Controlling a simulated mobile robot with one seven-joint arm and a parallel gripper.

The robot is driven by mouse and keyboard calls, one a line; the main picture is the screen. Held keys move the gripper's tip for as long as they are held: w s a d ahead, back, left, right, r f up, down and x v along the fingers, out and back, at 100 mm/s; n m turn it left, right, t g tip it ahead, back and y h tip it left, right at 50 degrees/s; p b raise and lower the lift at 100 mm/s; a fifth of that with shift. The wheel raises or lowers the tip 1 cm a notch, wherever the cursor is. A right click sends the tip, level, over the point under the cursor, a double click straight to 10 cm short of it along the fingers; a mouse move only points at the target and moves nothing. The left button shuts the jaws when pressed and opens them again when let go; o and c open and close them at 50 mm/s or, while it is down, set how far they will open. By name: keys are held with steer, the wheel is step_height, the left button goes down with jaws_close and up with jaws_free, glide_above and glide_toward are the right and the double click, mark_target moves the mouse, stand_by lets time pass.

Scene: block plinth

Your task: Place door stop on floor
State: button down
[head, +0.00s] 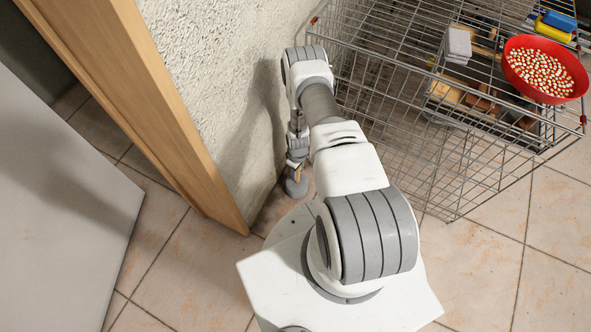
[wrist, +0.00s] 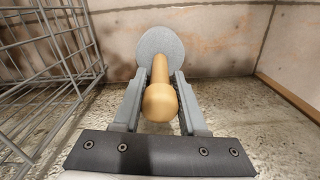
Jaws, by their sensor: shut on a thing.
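The door stop, with a pale wooden stem (wrist: 160,103) and a broad round grey disc (wrist: 160,45), is held in my gripper (wrist: 160,75). The two grey fingers are shut on the stem from both sides, with its rounded end towards the wrist and the disc beyond the fingertips. In the head view my gripper (head: 297,168) points down beside the wall, and the grey disc (head: 295,187) shows low, close over the tiled floor (head: 165,255). I cannot tell whether the disc touches the floor.
A rough plaster wall (head: 215,75) runs close beside the gripper. A wooden door frame (head: 150,110) and grey door panel (head: 50,190) stand left. A wire cart (head: 440,165) stands right, carrying a red bowl (head: 512,68) and several blocks. Open tiles lie between frame and door.

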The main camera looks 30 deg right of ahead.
steer(key=shift+c, duration=2.3)
jaws_free()
steer(key=shift+s, duration=0.1)
step_height(320, 180, up, 12)
steer(key=p, duration=0.4)
steer(key=shift+r+p, duration=0.1)
steer(key=shift+p, duration=0.3)
